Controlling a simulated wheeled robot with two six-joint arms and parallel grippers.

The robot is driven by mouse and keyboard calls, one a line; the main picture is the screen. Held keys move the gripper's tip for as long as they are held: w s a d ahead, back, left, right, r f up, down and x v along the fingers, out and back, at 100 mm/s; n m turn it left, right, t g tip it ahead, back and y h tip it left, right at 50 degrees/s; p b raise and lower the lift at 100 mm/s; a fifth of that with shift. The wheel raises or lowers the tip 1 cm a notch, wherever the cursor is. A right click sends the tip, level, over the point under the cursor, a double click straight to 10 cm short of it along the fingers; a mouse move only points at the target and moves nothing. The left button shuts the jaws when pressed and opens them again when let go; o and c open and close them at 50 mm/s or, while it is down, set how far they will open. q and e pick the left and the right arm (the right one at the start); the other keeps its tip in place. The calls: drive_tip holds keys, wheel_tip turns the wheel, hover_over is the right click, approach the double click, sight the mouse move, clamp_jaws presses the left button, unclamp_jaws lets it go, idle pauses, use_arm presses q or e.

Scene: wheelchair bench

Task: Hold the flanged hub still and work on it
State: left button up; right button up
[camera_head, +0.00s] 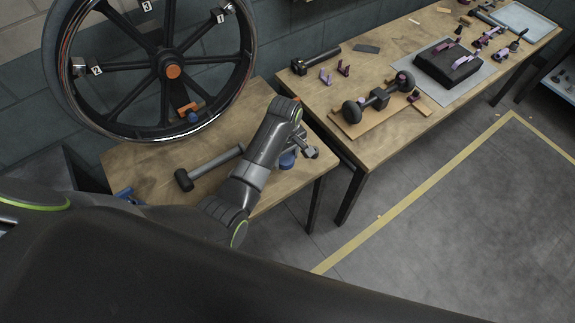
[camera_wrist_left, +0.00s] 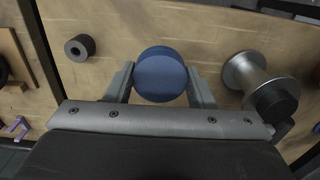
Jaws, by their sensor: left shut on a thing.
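My left gripper (camera_head: 298,153) is low over the near table's right part, its arm coming in from the left. In the left wrist view, its two fingers are closed on the sides of a round blue piece (camera_wrist_left: 160,74), which also shows beside the gripper in the head view (camera_head: 287,160). My right gripper is out of view.
A short black hollow cylinder (camera_wrist_left: 79,47) stands left of the fingers. A mallet (camera_head: 184,180) lies on the near table (camera_head: 140,165). A large spoked wheel (camera_head: 122,67) stands behind. The second table holds a wheeled axle (camera_head: 378,98) and a black case (camera_head: 448,65).

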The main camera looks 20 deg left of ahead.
sight(286, 172)
use_arm(q)
drive_tip(key=shift+f, duration=2.85)
drive_tip(key=shift+f, duration=0.1)
drive_tip(key=o, duration=1.1)
wheel_tip(286, 172, up, 12)
drive_tip(key=shift+r, duration=0.15)
